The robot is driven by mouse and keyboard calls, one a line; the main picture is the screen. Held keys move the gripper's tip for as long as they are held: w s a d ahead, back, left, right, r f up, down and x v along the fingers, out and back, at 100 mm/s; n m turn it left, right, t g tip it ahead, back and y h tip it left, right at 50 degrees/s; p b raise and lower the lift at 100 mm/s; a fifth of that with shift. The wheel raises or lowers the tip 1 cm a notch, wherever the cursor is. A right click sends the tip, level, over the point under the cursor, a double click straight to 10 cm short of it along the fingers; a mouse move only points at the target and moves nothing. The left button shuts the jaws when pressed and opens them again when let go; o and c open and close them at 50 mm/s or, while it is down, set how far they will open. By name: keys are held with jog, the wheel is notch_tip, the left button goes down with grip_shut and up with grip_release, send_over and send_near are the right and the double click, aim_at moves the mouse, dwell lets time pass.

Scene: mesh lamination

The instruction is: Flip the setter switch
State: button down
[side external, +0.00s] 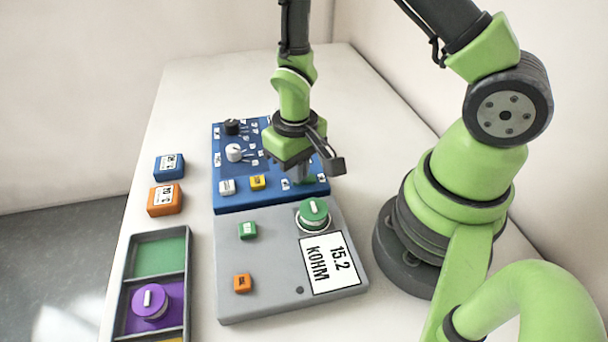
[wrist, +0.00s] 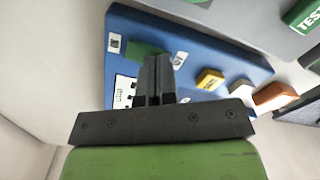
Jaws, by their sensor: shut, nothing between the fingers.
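The blue panel (side external: 222,190) carries a black knob (side external: 231,127), a white knob (side external: 234,152), a white block (side external: 227,187), a yellow block (side external: 258,182) and small labels. I cannot tell which part is the setter switch. My gripper (wrist: 157,68) is shut and empty, pointing down over the panel's near right part. In the wrist view its fingers cover part of the blue panel (wrist: 200,45), beside a green part (wrist: 140,50) and a white label. Whether the fingertips touch anything is hidden.
At left are a blue block (side external: 169,167), an orange block (side external: 165,199) and a tray (side external: 187,255) holding a purple knobbed piece (side external: 150,303).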

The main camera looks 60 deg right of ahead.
jog(key=shift+f, duration=0.15)
jog(key=shift+r, duration=3.5)
jog(key=shift+r, duration=0.1)
jog(key=s+a+r+t+y, duration=0.1)
jog(key=s+r+t, duration=0.2)
jog(key=r, duration=0.7)
jog(key=s+a+r+m+t+y, duration=0.1)
jog(key=s+r+t, duration=0.3)
jog(key=s+r, duration=0.3)
notch_tip(320, 180, up, 3)
jog(key=shift+r, duration=0.15)
